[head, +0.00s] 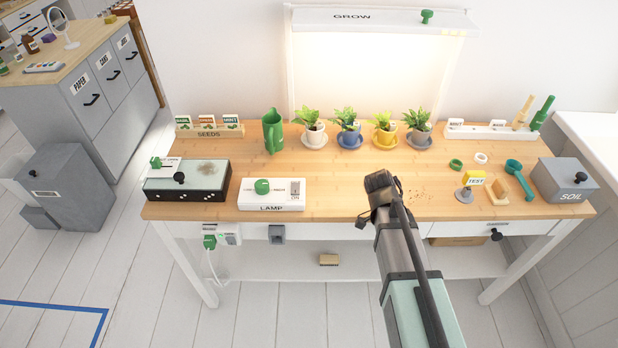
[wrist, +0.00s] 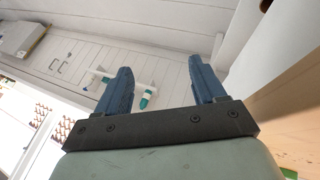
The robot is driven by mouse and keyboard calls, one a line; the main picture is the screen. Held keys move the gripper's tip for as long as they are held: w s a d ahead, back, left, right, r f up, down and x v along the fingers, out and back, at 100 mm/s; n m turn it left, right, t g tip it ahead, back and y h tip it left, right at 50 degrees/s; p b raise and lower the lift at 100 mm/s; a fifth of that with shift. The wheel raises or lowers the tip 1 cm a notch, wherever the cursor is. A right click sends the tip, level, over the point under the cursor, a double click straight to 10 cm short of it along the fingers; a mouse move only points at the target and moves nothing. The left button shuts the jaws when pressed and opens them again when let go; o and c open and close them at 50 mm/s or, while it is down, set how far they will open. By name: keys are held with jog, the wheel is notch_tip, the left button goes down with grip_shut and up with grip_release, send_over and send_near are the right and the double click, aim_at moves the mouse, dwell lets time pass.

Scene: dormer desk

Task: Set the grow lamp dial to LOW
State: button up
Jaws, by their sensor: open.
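The lamp control box (head: 272,195) is a white block marked LAMP at the desk's front edge, left of my arm. Its green dial (head: 262,186) sits on top between small printed labels; which label it points to is too small to tell. A small switch plate (head: 295,189) is at the box's right end. The grow lamp (head: 380,19), marked GROW, glows at the back wall. My gripper (head: 375,186) is above the desk's front part, right of the box and apart from it. In the wrist view my gripper (wrist: 164,85) is open with nothing between its fingers.
A dark-edged box (head: 188,180) is left of the lamp box. A TEST block (head: 474,181), a green scoop (head: 518,178) and a SOIL box (head: 566,180) lie right. Desk between lamp box and gripper is clear.

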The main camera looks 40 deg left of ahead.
jog(key=s+a+r+m+t, duration=0.1)
jog(key=s+a+r+m, duration=0.15)
jog(key=a+r, duration=0.6)
notch_tip(320, 180, up, 14)
jog(key=n+g+y, duration=0.2)
jog(key=n+y, duration=0.1)
jog(key=y, duration=0.4)
send_over(260, 184)
notch_tip(260, 184, down, 14)
jog(key=shift+w+r, duration=0.1)
jog(key=shift+r, duration=0.1)
jog(key=shift+c, duration=0.4)
jog(key=c, duration=1)
